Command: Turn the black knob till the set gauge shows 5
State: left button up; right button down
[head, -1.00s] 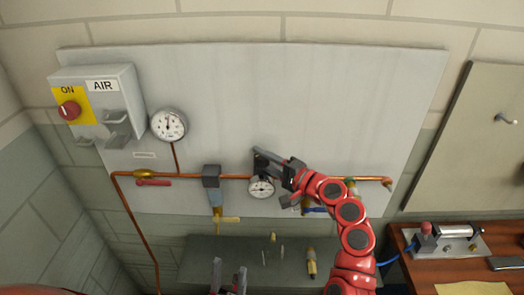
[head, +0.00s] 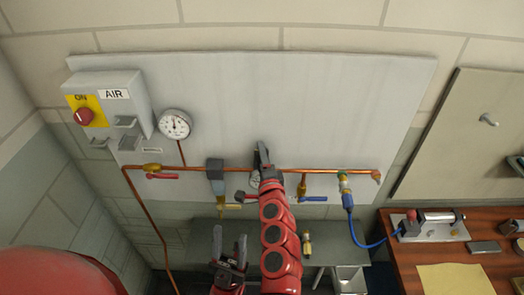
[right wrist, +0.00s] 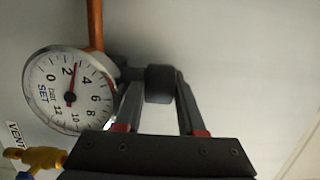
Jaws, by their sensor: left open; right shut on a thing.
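The black knob (right wrist: 160,84) sits between the fingers of my right gripper (right wrist: 158,98) in the right wrist view. The gripper is shut on it. The set gauge (right wrist: 62,112), a white dial marked SET, is just left of the knob. Its needle points between 2 and 4, near 3. In the head view my right gripper (head: 263,155) is at the copper pipe and hides the knob. The set gauge (head: 254,181) is mostly hidden behind my arm there. My left gripper (head: 229,244) is open and empty, below the pipe.
A second gauge (head: 175,125) and a switch box (head: 122,97) are at the left of the panel. A red valve handle (head: 162,177), a filter (head: 215,172) and a blue handle (head: 314,199) line the pipe. A blue hose (head: 356,231) runs to the wooden bench (head: 410,270).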

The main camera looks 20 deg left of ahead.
jog(key=shift+h, duration=0.3)
jog(key=c, duration=0.8)
grip_release()
